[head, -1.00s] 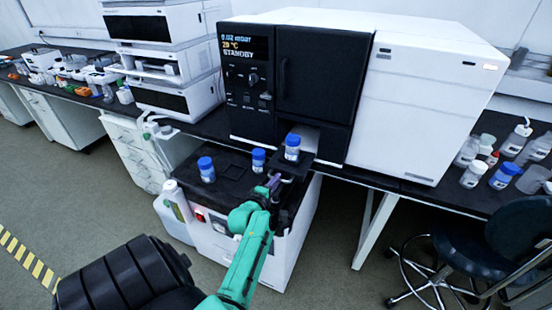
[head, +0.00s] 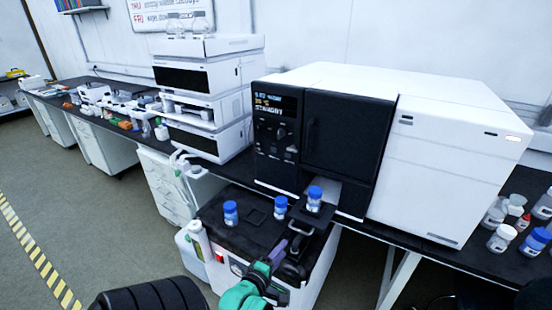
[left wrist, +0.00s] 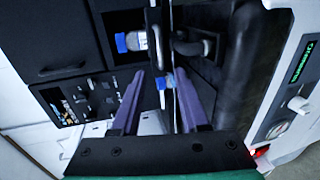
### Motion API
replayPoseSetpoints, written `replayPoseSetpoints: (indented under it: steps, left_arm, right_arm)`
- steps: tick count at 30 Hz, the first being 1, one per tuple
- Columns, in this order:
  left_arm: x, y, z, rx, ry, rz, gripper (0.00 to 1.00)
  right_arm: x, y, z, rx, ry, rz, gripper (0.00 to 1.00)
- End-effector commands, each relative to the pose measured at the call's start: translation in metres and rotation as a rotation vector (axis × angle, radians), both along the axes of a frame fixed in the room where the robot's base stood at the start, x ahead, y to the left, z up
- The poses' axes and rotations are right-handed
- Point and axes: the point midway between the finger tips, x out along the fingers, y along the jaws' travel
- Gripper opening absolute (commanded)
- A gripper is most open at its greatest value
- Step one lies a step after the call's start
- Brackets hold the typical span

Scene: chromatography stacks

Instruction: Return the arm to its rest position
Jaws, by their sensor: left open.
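My left gripper (head: 279,252) reaches in from the bottom of the head view. Its purple fingers are apart and empty, as the left wrist view (left wrist: 163,88) also shows. Two more blue-capped bottles stand on the cart top, one in the middle (head: 280,210) and one at left (head: 230,216). My right gripper is in no view.
The white and black instrument (head: 455,150) fills the bench behind the cart. A stack of white modules (head: 205,95) stands to its left. Several small bottles (head: 502,238) stand on the bench at right. Open floor lies at left, with yellow-black tape (head: 40,262).

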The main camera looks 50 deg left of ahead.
Motion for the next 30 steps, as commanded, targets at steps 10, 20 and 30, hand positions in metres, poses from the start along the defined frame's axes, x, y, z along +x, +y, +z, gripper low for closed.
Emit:
replayPoseSetpoints:
  steps: [10, 20, 30]
  left_arm:
    - [-0.031, -0.011, 0.007, -0.001, -0.001, 0.000, 0.45]
    - [-0.030, -0.011, 0.006, -0.001, -0.001, 0.000, 0.45]
    - [-0.036, -0.056, -0.089, 0.157, 0.271, -0.186, 0.45]
  right_arm:
    - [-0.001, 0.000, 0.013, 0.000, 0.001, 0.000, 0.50]
    - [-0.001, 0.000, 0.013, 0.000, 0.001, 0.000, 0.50]
    - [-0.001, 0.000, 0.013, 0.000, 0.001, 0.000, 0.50]
